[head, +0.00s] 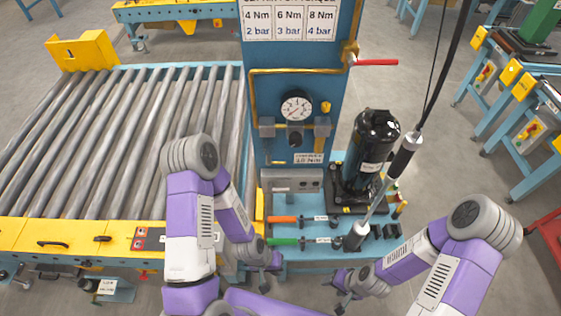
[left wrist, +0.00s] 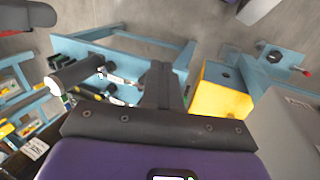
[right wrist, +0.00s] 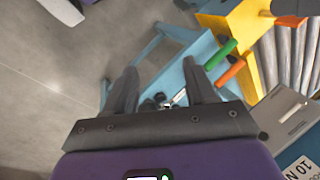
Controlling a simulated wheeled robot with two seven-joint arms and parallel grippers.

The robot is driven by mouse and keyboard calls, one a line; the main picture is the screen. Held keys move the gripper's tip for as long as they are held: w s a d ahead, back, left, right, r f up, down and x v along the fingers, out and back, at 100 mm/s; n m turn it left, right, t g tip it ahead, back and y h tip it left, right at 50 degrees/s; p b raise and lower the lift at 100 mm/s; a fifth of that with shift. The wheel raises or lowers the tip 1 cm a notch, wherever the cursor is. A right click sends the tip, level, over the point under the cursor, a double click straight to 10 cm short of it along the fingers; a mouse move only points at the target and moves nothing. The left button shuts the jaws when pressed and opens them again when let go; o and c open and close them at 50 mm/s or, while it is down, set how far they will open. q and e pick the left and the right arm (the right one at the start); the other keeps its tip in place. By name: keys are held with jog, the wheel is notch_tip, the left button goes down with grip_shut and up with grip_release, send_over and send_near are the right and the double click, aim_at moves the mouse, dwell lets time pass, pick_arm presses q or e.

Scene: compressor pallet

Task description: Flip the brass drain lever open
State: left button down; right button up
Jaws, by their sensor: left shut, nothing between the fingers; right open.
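I cannot tell for sure which part is the brass drain lever. Brass-coloured fittings (head: 321,135) sit on the blue panel beside the round gauge, and a small yellow-orange upright part (head: 400,209) stands right of the black compressor (head: 372,150). My left gripper (head: 272,263) is low at the front left of the blue bench, apart from these fittings. In the left wrist view its fingers (left wrist: 160,72) are together and empty. My right gripper (head: 345,300) is low in front of the bench. In the right wrist view its fingers (right wrist: 160,82) are spread and empty.
A blue bench (head: 300,257) carries orange (head: 282,219) and green (head: 284,241) handled tools. A hanging screwdriver (head: 403,155) and a red-handled valve (head: 376,62) are near the compressor. A roller conveyor (head: 95,130) fills the left.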

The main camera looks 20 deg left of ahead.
jog(key=shift+o, duration=1.1)
jog(key=shift+w+r+p, duration=0.1)
jog(key=shift+r+p, duration=0.55)
jog(key=shift+r, duration=0.05)
pick_arm(q)
jog(key=w+a+r+t+y+p, duration=0.1)
jog(key=w+r+t+y, duration=0.15)
jog(key=w+r, duration=0.45)
jog(key=w+a+r+t+y, duration=0.2)
jog(key=w+r+t, duration=0.2)
jog(key=w+r, duration=0.25)
jog(key=w+r+t+y, duration=0.1)
jog(key=w+r+t, duration=0.1)
jog(key=r, duration=0.5)
jog(key=w+r+t+y+p, duration=0.1)
jog(key=w+r, duration=0.3)
jog(key=r, duration=0.4)
jog(key=shift+r+n+t+p, duration=0.15)
jog(key=shift+n+t+p, duration=0.15)
jog(key=shift+t, duration=0.15)
pick_arm(e)
notch_tip(320, 180, up, 3)
jog(key=shift+f, duration=0.2)
pick_arm(q)
jog(key=shift+w+y, duration=0.1)
jog(key=shift+y, duration=0.15)
